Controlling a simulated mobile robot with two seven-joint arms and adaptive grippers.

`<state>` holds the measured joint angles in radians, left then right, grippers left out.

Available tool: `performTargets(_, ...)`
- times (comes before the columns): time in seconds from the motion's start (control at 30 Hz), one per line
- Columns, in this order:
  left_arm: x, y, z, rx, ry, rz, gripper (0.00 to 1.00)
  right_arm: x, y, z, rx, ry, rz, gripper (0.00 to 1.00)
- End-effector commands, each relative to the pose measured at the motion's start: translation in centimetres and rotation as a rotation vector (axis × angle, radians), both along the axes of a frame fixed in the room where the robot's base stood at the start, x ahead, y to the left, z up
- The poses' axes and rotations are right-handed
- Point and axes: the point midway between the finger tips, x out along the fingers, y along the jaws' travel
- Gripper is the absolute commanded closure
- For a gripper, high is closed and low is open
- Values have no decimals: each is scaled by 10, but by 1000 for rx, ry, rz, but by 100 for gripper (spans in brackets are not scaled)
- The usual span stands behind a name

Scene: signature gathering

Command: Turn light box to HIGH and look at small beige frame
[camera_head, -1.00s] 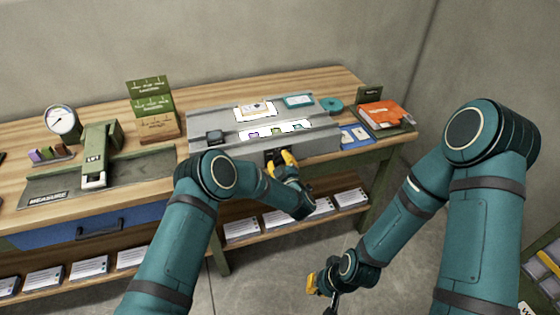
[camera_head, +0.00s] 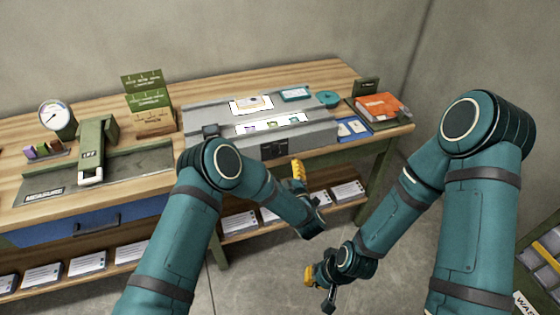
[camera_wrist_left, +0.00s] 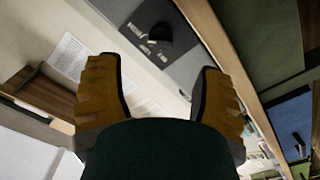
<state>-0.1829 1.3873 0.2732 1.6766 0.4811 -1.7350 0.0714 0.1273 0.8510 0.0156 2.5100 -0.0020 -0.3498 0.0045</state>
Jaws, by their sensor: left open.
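The light box (camera_head: 318,136) is a grey box on the bench, with two bright white windows on top. A small beige frame (camera_head: 250,103) appears to lie on its rear window. A dark control panel (camera_head: 274,149) is on the light box's front; in the left wrist view a black knob (camera_wrist_left: 158,37) shows on it, its labels too small to read. My left gripper (camera_head: 299,172) has yellow fingers, open and empty, in front of and apart from the light box. My right gripper (camera_head: 312,275) hangs low, well away from the bench; its jaw state is unclear.
Several small slides (camera_head: 272,125) lie on the front lit window. A teal card (camera_head: 296,94) and teal round item (camera_head: 328,98) are nearby. An orange book (camera_head: 380,106) sits at the right, a green measuring device (camera_head: 97,150) at the left. Paper stacks (camera_head: 240,221) fill the lower shelf.

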Motion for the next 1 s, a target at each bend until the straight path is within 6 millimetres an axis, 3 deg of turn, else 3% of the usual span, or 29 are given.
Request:
performTargets(0.1,-18,-7,0,1,1,-2,33,0,0,0,0,0,0,100)
performTargets(0.3,-31,-10,0,0,0,0,33,0,0,0,0,0,0,100)
performTargets(0.83,-32,-10,0,1,0,0,33,0,0,0,0,0,0,100)
performTargets(1.0,-29,-2,-8,4,74,-70,33,0,0,0,0,0,0,100)
